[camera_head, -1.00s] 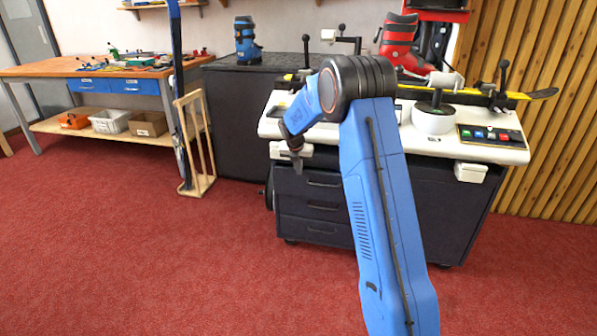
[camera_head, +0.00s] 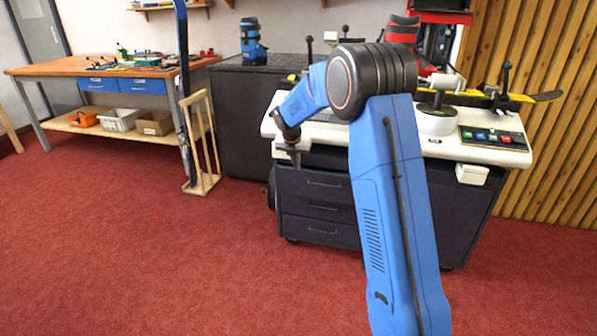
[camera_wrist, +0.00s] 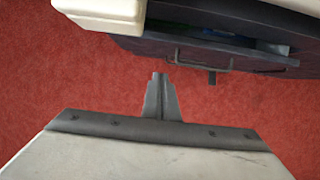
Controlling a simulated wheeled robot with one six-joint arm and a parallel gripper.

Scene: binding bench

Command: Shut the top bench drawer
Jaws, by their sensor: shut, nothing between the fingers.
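The top bench drawer (camera_head: 338,188) is the upper dark drawer under the white machine bench, with a slim bar handle. In the wrist view the drawer (camera_wrist: 262,62) stands partly open, with blue and pale contents visible inside and its handle (camera_wrist: 200,64) on the front. My gripper (camera_head: 296,164) is shut and empty, pointing down near the left part of the drawer front. In the wrist view my gripper (camera_wrist: 159,76) shows red floor between its tips and the drawer front, left of the handle. They look apart.
The white bench top (camera_head: 480,143) overhangs the drawers, and a pale box (camera_head: 472,173) hangs at its right. Two lower drawers (camera_head: 318,232) look shut. A wooden ski rack (camera_head: 205,150) stands to the left. Red carpet (camera_head: 150,250) is clear in front.

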